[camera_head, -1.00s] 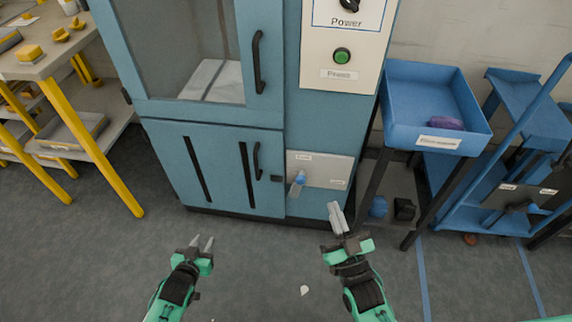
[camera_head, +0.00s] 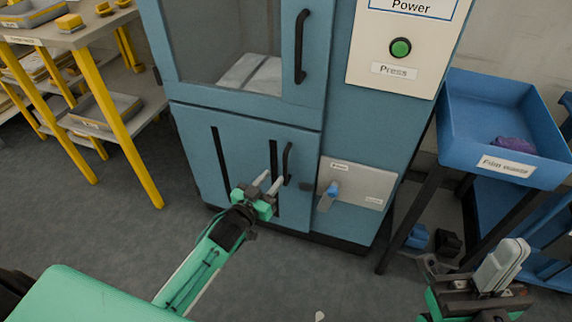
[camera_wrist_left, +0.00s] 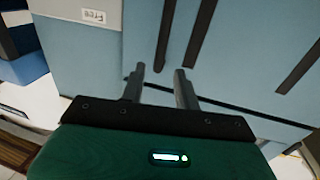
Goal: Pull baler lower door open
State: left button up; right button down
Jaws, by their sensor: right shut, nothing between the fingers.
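The baler's blue lower door (camera_head: 240,145) is closed flush below the upper door, with two dark vertical slots. Its black vertical handle (camera_head: 288,163) is near the door's right edge. My left gripper (camera_head: 268,182) is open, its fingertips in front of the door just left of the handle in the picture; contact cannot be told. In the left wrist view my spread fingers (camera_wrist_left: 160,78) have nothing between them, with dark bars on the door beyond. A grey panel (camera_head: 362,184) with a blue-tipped lever (camera_head: 331,190) is right of the door. My right gripper (camera_head: 516,246) is shut and empty, at lower right.
A blue tray (camera_head: 500,125) labelled film waste stands on a dark frame at right. A yellow-legged table (camera_head: 80,40) stands at left. The floor before the baler is mostly clear. A green button (camera_head: 400,47) is above the panel.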

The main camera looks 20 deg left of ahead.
aim_at(284, 164)
pick_arm(q)
jog(key=b+x, duration=0.2)
jog(key=x, duration=0.6)
jog(key=shift+w, duration=0.15)
grip_shut()
